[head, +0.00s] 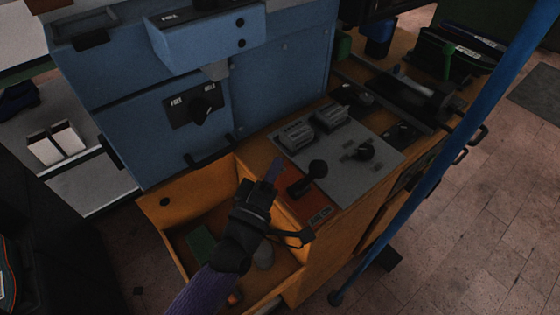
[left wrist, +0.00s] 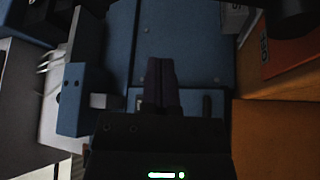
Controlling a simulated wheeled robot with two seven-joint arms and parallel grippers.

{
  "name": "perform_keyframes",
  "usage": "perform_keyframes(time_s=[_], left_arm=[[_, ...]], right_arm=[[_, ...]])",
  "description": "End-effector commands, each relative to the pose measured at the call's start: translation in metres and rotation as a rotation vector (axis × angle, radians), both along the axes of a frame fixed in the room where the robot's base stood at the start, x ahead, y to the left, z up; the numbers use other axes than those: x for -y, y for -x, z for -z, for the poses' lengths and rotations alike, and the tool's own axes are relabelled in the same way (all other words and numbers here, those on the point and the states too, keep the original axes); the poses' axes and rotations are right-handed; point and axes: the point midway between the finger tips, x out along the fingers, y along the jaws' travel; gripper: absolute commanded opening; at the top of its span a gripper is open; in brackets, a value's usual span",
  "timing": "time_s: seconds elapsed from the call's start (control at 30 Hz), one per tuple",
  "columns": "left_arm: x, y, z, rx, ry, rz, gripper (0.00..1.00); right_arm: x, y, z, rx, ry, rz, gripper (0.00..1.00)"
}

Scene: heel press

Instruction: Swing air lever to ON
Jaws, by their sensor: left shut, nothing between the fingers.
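A small label lies at the plate's front end. My right gripper is out of view.
The blue machine (head: 130,130) with a black rotary knob (head: 200,112) stands behind. An open orange drawer (head: 180,190) lies below my left arm. The grey panel (head: 365,185) carries other switches. A blue pole (head: 440,160) crosses the right side.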

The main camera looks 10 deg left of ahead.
Motion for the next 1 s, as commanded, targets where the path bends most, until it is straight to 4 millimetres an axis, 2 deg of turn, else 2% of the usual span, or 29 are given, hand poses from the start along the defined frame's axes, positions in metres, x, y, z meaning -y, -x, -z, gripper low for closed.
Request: perform_keyframes(time_s=[0.07,0.2,0.4,1.0], left_arm=[[-0.002,0.02,0.004,-0.004,0.0,0.002,0.0],[-0.007,0.05,0.009,-0.003,0.0,0.002,0.0],[-0.011,0.073,0.013,-0.001,0.002,0.001,0.0],[-0.011,0.077,0.014,0.001,0.002,0.001,0.0]], right_arm=[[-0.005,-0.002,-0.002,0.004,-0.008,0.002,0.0],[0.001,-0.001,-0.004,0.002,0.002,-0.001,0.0],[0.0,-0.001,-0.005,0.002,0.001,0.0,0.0],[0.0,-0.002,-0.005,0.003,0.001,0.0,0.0]])
